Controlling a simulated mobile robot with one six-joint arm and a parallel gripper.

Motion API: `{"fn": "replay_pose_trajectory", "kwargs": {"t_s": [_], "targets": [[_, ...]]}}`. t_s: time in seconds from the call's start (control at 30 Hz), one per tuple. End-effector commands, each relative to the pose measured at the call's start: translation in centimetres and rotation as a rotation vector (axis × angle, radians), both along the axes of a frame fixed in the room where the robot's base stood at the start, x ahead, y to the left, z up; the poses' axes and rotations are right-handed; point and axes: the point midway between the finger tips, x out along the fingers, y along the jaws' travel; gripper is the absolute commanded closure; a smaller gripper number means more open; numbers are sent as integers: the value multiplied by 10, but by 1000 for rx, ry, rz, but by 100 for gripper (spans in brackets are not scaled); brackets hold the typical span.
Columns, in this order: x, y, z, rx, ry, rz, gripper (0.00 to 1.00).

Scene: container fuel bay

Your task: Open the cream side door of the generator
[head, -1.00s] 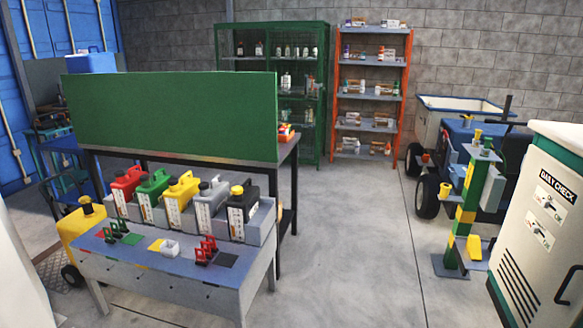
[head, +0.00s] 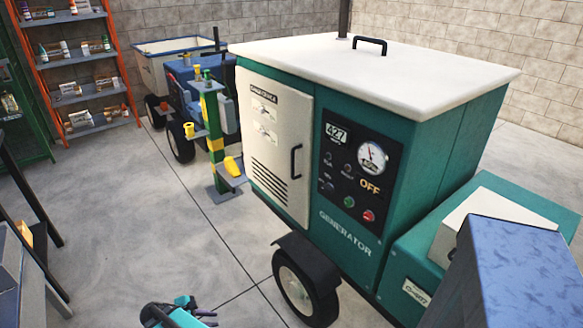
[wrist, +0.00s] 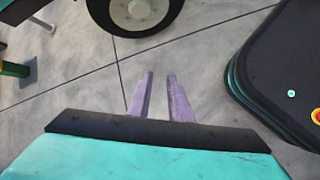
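The generator (head: 375,185) is a teal box with a white lid, standing on wheels at the centre right of the head view. Its cream side door (head: 272,140) is on the left face and looks closed, flush with the body. The door has a label, small pictures, louvre slots and a black vertical handle (head: 296,162) near its right edge. My gripper (head: 205,315) is low at the bottom of the head view, in front of and well below the door. In the wrist view its two fingers (wrist: 160,74) are apart with only bare floor between them.
A wheel (head: 305,290) under a black fender sticks out below the door. A green and yellow post (head: 212,140) with small shelves stands left of the generator, before a blue cart (head: 185,90). The floor (head: 170,230) to the left is clear.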

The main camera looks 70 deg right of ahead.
Motion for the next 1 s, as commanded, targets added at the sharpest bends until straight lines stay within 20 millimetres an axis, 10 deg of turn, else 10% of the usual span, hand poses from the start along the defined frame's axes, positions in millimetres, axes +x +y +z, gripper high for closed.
{"fn": "replay_pose_trajectory", "kwargs": {"t_s": [0.27,0.6,0.8,1.0], "targets": [[12,-146,99,-229,153,186,82],[-19,-298,249,-482,499,324,82],[-49,-358,331,-575,727,353,82],[-66,-381,371,-608,850,359,82]]}}
